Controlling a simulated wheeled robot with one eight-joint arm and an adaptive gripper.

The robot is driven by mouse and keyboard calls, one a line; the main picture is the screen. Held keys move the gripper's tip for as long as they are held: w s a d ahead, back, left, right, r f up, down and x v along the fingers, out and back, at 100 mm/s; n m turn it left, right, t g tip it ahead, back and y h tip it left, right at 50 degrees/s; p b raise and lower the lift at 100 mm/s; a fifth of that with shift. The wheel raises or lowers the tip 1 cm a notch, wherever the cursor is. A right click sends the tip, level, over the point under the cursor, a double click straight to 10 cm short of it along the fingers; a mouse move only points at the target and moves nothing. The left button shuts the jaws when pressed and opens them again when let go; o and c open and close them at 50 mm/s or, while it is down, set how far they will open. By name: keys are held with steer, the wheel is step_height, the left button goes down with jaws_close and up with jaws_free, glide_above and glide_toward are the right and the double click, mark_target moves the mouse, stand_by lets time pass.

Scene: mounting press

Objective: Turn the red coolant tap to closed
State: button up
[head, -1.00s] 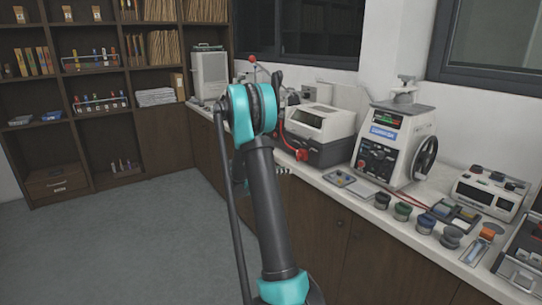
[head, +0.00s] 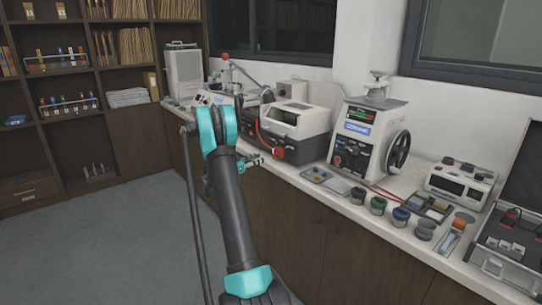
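The red coolant tap (head: 278,153) shows as a small red piece low on the front of the dark-based machine with a clear-windowed white lid (head: 293,118). A red hose runs down to it. Its handle is too small to read as open or closed. My gripper (head: 252,161) is partly hidden behind my arm, at the front edge of the counter. It appears just left of the tap in the picture. I cannot tell whether it touches the tap, or whether its fingers are open.
The white counter (head: 415,178) runs along the wall. A press with a black handwheel (head: 397,151), a small tray (head: 316,175), several dark jars and an open case (head: 505,240) stand to the right. A lever with a red knob (head: 225,56) rises behind. The grey floor (head: 110,245) is clear.

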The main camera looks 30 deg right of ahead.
mark_target(275, 154)
steer(key=d, duration=0.8)
steer(key=shift+w+d, duration=0.15)
steer(key=shift+w, duration=0.15)
steer(key=shift+c, duration=0.6)
jaws_close()
